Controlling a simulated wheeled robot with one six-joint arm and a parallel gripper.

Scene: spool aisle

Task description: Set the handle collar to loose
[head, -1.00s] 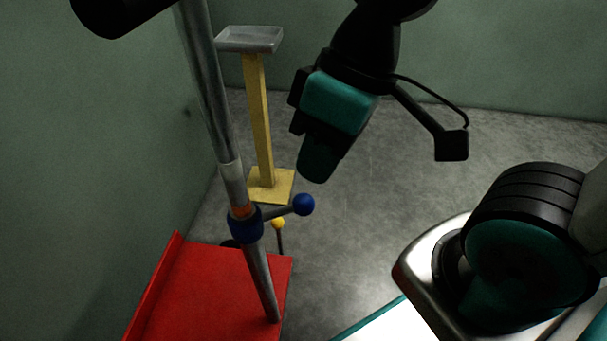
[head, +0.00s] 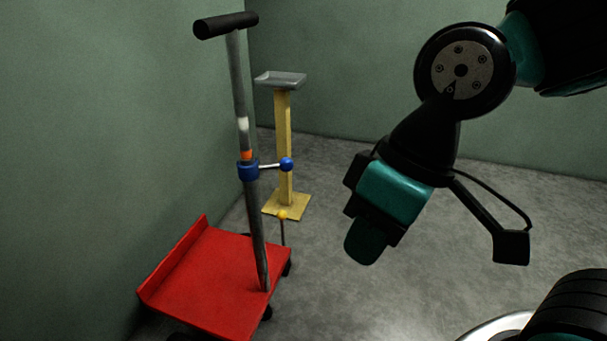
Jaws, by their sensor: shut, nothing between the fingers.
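The handle collar (head: 248,170) is a blue ring around the grey handle pole (head: 256,225), with a short lever ending in a blue ball (head: 286,164) that points right. An orange band (head: 246,155) shows just above the collar and a white band (head: 243,125) higher on the pole. The pole rises from a red cart (head: 205,285) and ends in a black crossbar grip (head: 226,25). My gripper (head: 362,247) is shut and empty, pointing down, to the right of the lever ball and apart from it.
A yellow stand (head: 284,150) with a grey tray (head: 280,80) on top stands behind the pole. A thin rod with a yellow ball (head: 282,215) rises by the cart's right edge. A green wall (head: 120,130) is close on the left. The grey floor (head: 400,300) right of the cart is clear.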

